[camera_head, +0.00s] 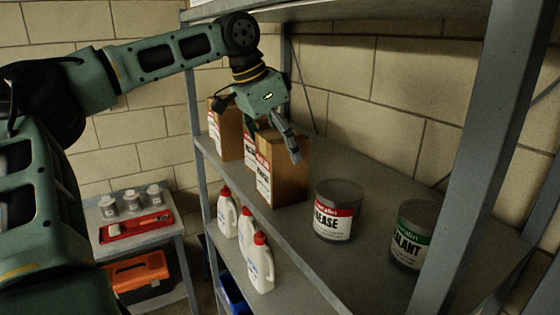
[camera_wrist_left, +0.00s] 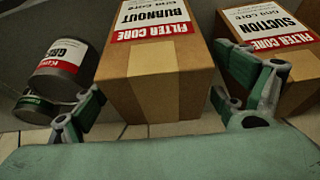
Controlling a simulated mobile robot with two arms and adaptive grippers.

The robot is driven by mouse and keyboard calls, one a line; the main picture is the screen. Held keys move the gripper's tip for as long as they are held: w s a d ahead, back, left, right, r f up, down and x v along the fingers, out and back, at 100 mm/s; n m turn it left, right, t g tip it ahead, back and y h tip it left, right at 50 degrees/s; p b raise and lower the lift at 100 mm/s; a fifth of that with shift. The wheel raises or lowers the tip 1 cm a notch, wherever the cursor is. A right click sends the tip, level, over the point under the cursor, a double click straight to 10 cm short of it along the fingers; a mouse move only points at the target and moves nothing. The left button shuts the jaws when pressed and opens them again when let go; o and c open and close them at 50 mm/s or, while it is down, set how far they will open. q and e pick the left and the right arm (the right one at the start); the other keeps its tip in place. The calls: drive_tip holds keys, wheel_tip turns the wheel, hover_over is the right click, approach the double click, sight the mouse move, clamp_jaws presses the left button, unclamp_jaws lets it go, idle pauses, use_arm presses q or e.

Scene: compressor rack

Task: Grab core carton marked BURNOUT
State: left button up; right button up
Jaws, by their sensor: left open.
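The BURNOUT carton (camera_wrist_left: 155,85) is a brown box with a white and red FILTER CORE label, in the middle of the left wrist view. In the head view it appears as the front carton (camera_head: 288,175) on the shelf, beside the grease can. My left gripper (camera_head: 273,138) is open over this carton, with one finger on each side of it. The left wrist view also shows the open fingers (camera_wrist_left: 156,100) on either side; I cannot tell whether they touch it. The SUCTION carton (camera_wrist_left: 270,45) stands right of it in the wrist view. My right gripper is not in view.
A grease can (camera_head: 338,210) and a sealant can (camera_head: 413,235) stand on the same shelf (camera_head: 320,270). Another carton (camera_head: 226,135) stands farther left. A rack post (camera_head: 465,165) rises at right. White jugs (camera_head: 258,265) stand below. A side table holds a red tray (camera_head: 135,228).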

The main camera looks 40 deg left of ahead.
use_arm(q)
drive_tip(key=x, duration=0.3)
drive_tip(key=shift+w+d, duration=0.25)
drive_tip(key=shift+w, duration=0.2)
drive_tip(key=shift+s, duration=0.1)
drive_tip(key=shift+s+a, duration=0.1)
drive_tip(key=shift+c, duration=0.8)
drive_tip(key=c, duration=1.5)
